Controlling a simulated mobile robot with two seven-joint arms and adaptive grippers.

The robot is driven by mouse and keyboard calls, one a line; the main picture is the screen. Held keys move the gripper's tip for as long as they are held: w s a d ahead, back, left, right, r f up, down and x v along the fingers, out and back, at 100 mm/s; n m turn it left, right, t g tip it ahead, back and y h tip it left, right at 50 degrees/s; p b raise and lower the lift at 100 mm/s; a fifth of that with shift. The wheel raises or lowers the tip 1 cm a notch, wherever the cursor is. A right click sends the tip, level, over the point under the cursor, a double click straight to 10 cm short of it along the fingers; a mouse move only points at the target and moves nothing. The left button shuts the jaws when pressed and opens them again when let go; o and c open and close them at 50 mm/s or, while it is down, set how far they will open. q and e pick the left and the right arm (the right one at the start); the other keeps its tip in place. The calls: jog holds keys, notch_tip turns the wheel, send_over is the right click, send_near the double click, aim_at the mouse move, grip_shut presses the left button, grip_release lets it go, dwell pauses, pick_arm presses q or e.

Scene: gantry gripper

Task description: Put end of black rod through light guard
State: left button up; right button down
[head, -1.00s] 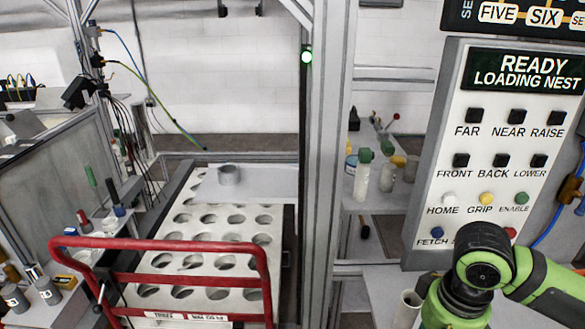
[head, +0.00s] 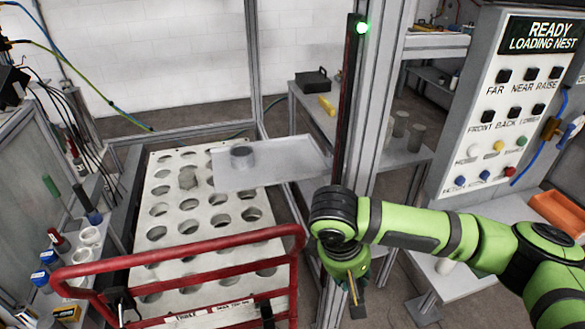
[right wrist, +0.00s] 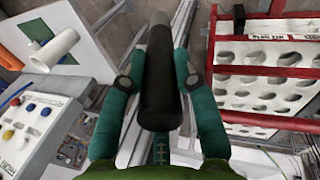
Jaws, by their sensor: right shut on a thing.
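The light guard is a dark upright strip (head: 350,105) with a lit green lamp (head: 362,27) at its top, fixed beside a metal frame post. My right gripper (right wrist: 158,80) is shut on the black rod (right wrist: 158,95), with one teal finger on each side. The rod has a grey far end (right wrist: 159,32) pointing away from the gripper. In the head view my right gripper (head: 350,275) hangs low in front of the post, right of the red rail. The rod cannot be made out clearly there. My left gripper is not in view.
A red rail (head: 200,250) fronts a white plate with many round holes (head: 222,220). A button panel (head: 505,110) stands right. The gap between tray and panel holds the post.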

jog(key=w+a+r+n+t+y+p, duration=0.2)
jog(key=a+r+n+t+y+p, duration=0.45)
jog(key=a+r+n+t, duration=0.7)
pick_arm(q)
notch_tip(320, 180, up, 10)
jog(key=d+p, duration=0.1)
jog(key=p, duration=0.2)
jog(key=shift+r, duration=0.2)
pick_arm(e)
notch_tip(320, 180, up, 10)
jog(key=s+d+n+t+y, duration=0.1)
jog(key=s+d+n+t, duration=0.1)
jog(key=shift+s+d+r+y, duration=0.15)
jog(key=shift+d+y, duration=0.15)
jog(key=shift+y, duration=0.05)
pick_arm(q)
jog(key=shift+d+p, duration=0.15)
jog(key=shift+p, duration=0.15)
pick_arm(e)
jog(key=shift+d, duration=0.1)
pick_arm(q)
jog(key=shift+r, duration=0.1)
pick_arm(e)
jog(key=shift+m+t, duration=0.25)
